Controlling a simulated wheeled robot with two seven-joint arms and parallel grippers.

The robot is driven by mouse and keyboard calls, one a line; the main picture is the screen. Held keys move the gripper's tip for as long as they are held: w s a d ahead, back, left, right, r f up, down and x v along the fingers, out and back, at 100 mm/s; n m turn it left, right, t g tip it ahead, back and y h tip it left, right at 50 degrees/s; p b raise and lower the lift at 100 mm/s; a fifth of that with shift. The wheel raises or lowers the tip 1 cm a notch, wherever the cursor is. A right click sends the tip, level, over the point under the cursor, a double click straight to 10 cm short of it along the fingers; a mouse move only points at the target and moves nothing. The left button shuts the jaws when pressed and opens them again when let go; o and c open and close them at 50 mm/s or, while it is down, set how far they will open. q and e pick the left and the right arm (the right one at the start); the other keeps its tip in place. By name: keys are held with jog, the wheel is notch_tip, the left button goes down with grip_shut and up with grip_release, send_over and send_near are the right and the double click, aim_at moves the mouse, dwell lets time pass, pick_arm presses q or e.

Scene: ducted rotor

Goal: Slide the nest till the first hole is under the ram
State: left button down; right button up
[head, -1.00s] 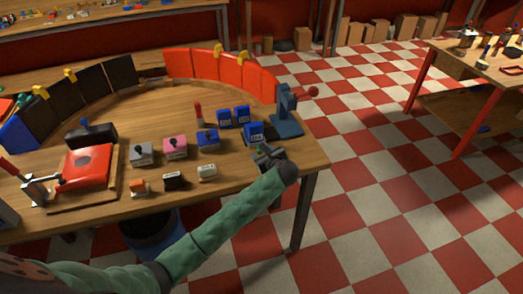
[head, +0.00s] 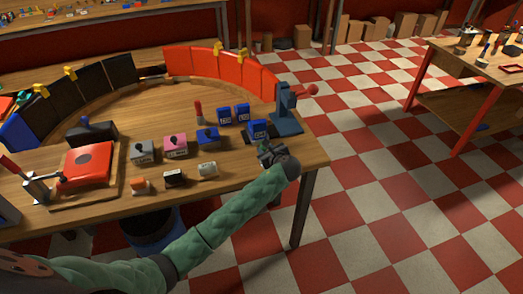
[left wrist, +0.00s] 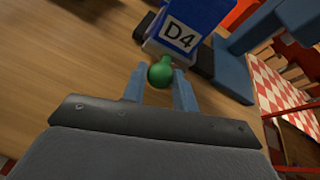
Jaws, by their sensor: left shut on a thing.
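The blue nest (head: 258,129) stands near the right end of the table, in front of and left of the blue press (head: 287,122). In the left wrist view the nest (left wrist: 200,15) is a blue block with a white D4 label and a green ball knob (left wrist: 160,73). My left gripper (head: 268,151) is shut on this knob; its two fingers (left wrist: 160,90) sit on either side of it. The press (left wrist: 220,65) stands right of the nest in the wrist view. The first hole and the ram's lower end cannot be made out. My right gripper is out of view.
Grey, pink and blue stamps (head: 175,147) and small blocks (head: 174,179) lie to the left. A red-topped device (head: 88,165) is farther left. The table's right edge is close to the press.

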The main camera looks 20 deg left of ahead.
aim_at(297, 149)
pick_arm(q)
jog(key=w+d, duration=0.1)
jog(key=d, duration=0.1)
jog(key=w+d, duration=0.2)
jog(key=d, duration=0.1)
jog(key=w+d, duration=0.2)
jog(key=shift+d, duration=0.35)
jog(key=w+d, duration=0.2)
jog(key=d, duration=0.1)
jog(key=shift+w, duration=0.1)
jog(key=shift+w+d, duration=0.15)
jog(key=shift+d, duration=0.1)
jog(key=c, duration=1.4)
grip_release()
jog(key=o, duration=0.3)
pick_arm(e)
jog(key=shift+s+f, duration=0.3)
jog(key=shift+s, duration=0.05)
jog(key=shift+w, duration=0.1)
